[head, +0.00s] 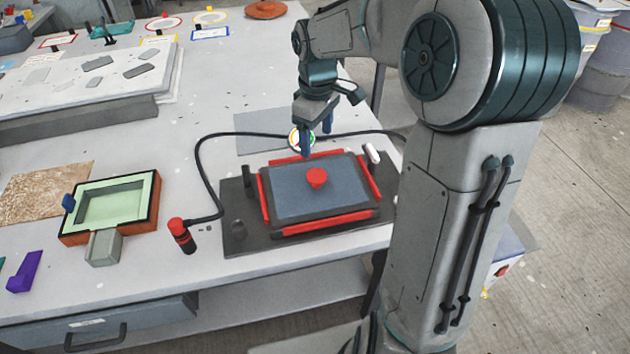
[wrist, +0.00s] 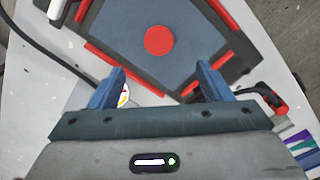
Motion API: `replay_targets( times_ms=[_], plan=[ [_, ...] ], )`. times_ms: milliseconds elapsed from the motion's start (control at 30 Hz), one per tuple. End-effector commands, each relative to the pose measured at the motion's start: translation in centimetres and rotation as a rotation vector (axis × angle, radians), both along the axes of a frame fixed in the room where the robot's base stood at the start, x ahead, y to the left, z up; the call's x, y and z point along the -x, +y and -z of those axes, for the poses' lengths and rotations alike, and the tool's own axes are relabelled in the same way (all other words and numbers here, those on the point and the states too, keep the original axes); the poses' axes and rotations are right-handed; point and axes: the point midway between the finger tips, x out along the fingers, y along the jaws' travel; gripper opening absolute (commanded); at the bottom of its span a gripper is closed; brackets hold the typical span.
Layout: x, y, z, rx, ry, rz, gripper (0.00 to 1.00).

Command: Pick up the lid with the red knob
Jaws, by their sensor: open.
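The lid (head: 289,189) is a blue-grey flat panel with a round red knob (head: 316,177) near its middle. It sits inside red edge bars on a dark base plate (head: 240,240) near the table's right front corner. In the wrist view the lid (wrist: 120,28) lies ahead of my fingers, with the red knob (wrist: 159,40) beyond and between the fingertips. My gripper (head: 316,140) is above the far edge of the lid, open and empty, with its blue fingers (wrist: 161,80) apart. The knob is clear of both fingers.
A black hose (head: 203,165) loops around the lid's left and far sides, ending in a red-and-black fitting (head: 182,235). A round gauge (head: 297,137) stands behind the lid. An orange-and-green frame (head: 108,208) lies to the left.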

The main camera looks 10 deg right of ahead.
Motion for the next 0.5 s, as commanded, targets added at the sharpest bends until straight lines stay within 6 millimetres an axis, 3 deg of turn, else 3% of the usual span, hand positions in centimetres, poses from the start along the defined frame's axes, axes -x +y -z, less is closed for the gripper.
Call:
replay_targets(
  times_ms=[300,500],
  plan=[
    [0.1,0.0,6.1,-0.002,0.005,-0.001,0.72],
    [0.0,0.0,7.9,-0.001,0.002,0.001,0.72]
  ],
)
